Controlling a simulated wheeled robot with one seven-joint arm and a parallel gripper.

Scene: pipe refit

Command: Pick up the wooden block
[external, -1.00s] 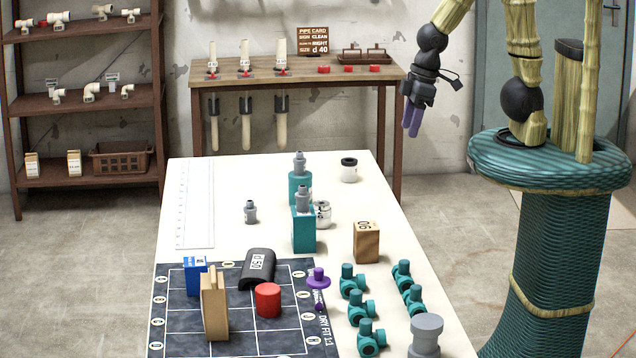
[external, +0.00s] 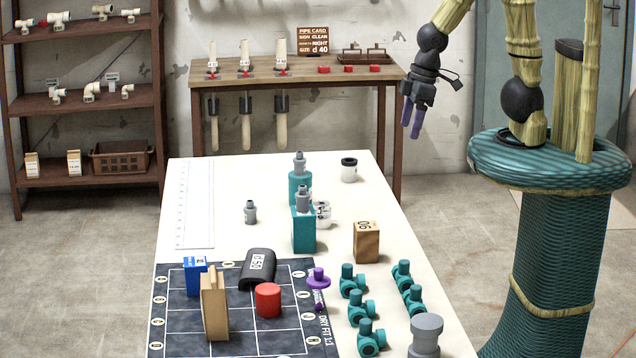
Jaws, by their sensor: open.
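A brown wooden block (external: 366,243) with a dark number on its upper face stands upright on the white table (external: 228,143), right of the middle. A taller, thin tan wooden piece (external: 214,305) stands on the dark grid mat (external: 180,320) at the front left. My gripper (external: 410,130) hangs in the air beyond the table's right edge, above and to the right of the numbered block. Its purple fingers point down, are apart and hold nothing. It touches neither wooden piece.
Teal bottle-like parts (external: 303,230) and a white jar (external: 323,213) stand left of the numbered block. Several teal pipe fittings (external: 352,280) and a grey fitting (external: 425,335) lie in front of it. A red cylinder (external: 268,299) is on the mat.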

